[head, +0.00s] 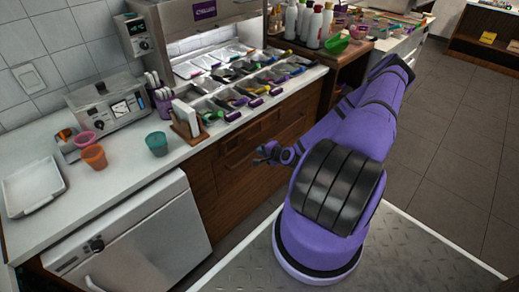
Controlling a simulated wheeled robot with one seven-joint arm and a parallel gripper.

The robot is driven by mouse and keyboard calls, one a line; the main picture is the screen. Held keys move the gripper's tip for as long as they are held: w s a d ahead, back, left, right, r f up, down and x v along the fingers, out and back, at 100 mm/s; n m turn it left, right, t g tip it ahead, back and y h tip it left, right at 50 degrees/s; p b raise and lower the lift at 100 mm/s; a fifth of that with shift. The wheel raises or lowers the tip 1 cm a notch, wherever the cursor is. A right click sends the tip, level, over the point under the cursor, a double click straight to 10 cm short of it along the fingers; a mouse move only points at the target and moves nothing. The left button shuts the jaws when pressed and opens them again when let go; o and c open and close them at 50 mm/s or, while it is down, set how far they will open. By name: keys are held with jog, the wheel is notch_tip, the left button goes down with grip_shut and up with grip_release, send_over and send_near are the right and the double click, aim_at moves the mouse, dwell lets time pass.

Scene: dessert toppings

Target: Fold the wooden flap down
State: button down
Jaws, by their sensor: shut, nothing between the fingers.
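A brown wooden front (235,150) runs below the topping counter in the head view, with dark horizontal lines that look like handles or edges. It looks upright; I cannot tell for sure which panel is the flap or how far it is folded. My gripper (262,156) is in front of this wooden front, at about the height of its upper part. It is small in view and shut, with nothing held. I cannot tell whether it touches the wood. My purple arm covers the right part of the cabinet.
Above the wood is a topping bar (226,107) with several scoops in bins. A wooden napkin holder (187,136), a teal cup (157,150) and an orange cup (95,160) stand left on the counter. A white appliance (150,235) is at lower left. Tiled floor (450,160) lies clear at right.

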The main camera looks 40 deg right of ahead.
jog(key=s, duration=0.8)
jog(key=shift+r, duration=0.25)
jog(key=w+d+r+n+g, duration=0.1)
jog(key=w+r+n+g, duration=0.3)
jog(key=r+n+g, duration=0.75)
jog(key=w+a+r+n+t+h, duration=0.1)
jog(key=a+r, duration=0.2)
jog(key=r, duration=0.8)
jog(key=w+a+r+n+t+h, duration=0.15)
jog(key=a+r, duration=0.25)
jog(key=r, duration=0.8)
jog(key=s+a+r+n, duration=0.1)
jog(key=s+a+r, duration=0.2)
jog(key=a+r, duration=0.3)
jog(key=s+a+r, duration=0.4)
jog(key=a+r, duration=0.1)
jog(key=r, duration=0.3)
jog(key=s+a+r+n+y, duration=0.1)
jog(key=s+a+r, duration=0.3)
jog(key=s, duration=0.3)
jog(key=s+a+r+n+t+y, duration=0.1)
jog(key=s+a+r+n, duration=0.1)
jog(key=s+a+r, duration=0.2)
jog(key=s+a, duration=0.2)
jog(key=s, duration=0.1)
jog(key=shift+a+r+y, duration=0.15)
jog(key=shift+r+y, duration=0.05)
jog(key=shift+y, duration=0.15)
